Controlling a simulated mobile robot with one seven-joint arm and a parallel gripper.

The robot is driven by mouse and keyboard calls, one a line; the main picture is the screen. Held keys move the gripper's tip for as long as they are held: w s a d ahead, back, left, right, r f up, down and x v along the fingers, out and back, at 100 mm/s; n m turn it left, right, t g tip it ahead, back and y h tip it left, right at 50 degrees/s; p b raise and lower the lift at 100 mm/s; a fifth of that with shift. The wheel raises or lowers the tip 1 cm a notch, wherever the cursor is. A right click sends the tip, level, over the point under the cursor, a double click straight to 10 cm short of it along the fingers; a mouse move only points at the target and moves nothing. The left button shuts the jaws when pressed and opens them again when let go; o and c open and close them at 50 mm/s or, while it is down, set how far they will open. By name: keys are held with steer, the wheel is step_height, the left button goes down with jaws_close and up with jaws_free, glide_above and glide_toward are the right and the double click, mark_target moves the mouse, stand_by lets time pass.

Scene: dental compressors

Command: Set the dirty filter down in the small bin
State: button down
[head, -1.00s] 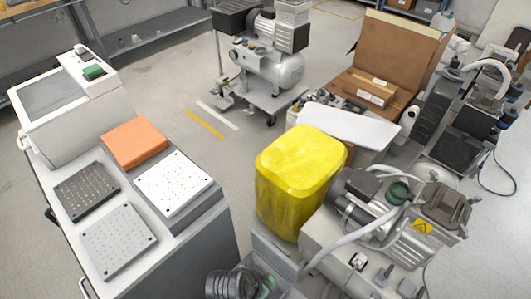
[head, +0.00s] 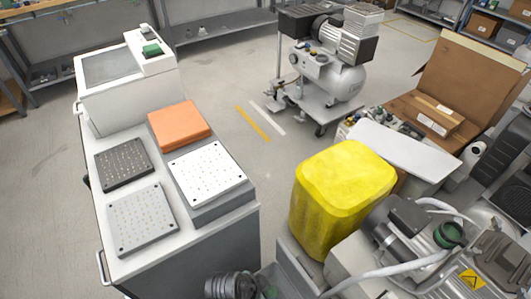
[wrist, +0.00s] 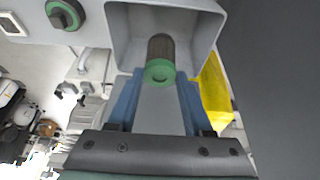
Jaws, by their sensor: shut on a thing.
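My gripper (wrist: 159,76) shows in the wrist view, its two blue fingers closed on the dirty filter (wrist: 160,48). The filter is a dark mesh cylinder with a green end cap facing the camera. A grey open box (wrist: 122,30), which looks like the small bin, has walls on both sides of the filter and behind it. I cannot tell whether the filter touches its floor.
A yellow container (head: 340,185) stands beside a machine with hoses (head: 410,225) in the head view. A bench (head: 125,262) with perforated plates and an orange block (head: 180,124) is at left. A wheeled compressor (head: 335,75) stands behind. Floor between is clear.

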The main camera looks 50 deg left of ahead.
step_height(320, 180, down, 10)
steer(key=b, duration=0.8)
steer(key=shift+r+b, duration=0.2)
steer(key=shift+b, duration=0.1)
steer(key=shift+f, duration=0.3)
steer(key=shift+f, duration=0.2)
stand_by(1.4)
jaws_free()
stand_by(0.3)
step_height(320, 180, up, 7)
steer(key=p, duration=0.7)
stand_by(0.7)
